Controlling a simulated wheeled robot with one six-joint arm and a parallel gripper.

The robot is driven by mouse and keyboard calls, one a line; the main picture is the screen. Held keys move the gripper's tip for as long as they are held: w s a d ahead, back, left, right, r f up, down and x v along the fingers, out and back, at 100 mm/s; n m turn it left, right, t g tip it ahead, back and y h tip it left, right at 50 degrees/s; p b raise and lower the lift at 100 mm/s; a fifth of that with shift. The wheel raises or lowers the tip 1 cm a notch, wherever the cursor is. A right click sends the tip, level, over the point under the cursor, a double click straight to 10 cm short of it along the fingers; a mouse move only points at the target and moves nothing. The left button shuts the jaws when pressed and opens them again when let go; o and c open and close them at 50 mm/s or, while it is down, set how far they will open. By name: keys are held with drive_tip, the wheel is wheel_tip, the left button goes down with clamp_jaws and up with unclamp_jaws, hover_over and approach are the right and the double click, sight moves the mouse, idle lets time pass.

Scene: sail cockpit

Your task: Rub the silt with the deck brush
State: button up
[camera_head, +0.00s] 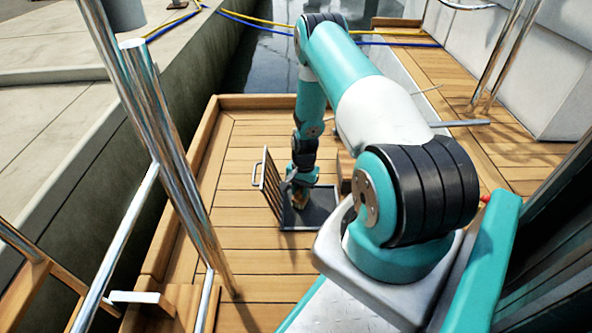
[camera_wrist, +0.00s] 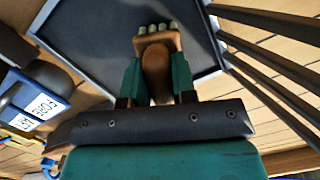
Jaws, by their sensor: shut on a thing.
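The deck brush (camera_wrist: 157,40) has a wooden head with pale bristles at its far end. My gripper (camera_wrist: 157,82) is shut on its rounded brown handle, with a green finger on each side. The brush is over a dark shallow tray or sump with a grey rim (camera_head: 318,217), set in the deck. In the head view my gripper (camera_head: 300,190) points down over this tray, and the brush is mostly hidden. I cannot make out the silt apart from the dark floor, nor tell whether the bristles touch it.
A slatted grate (camera_head: 271,188) with a handle stands tilted up along the tray's left side; its bars are close by at right in the wrist view. Steel rails (camera_head: 165,150) rise at left. Planking in front is clear.

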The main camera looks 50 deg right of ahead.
drive_tip(key=shift+w+a+r+p, duration=0.15)
drive_tip(key=shift+r+p, duration=0.25)
drive_tip(key=shift+p, duration=0.05)
wheel_tip(320, 180, up, 7)
drive_tip(key=p, duration=0.5)
drive_tip(key=shift+p, duration=0.4)
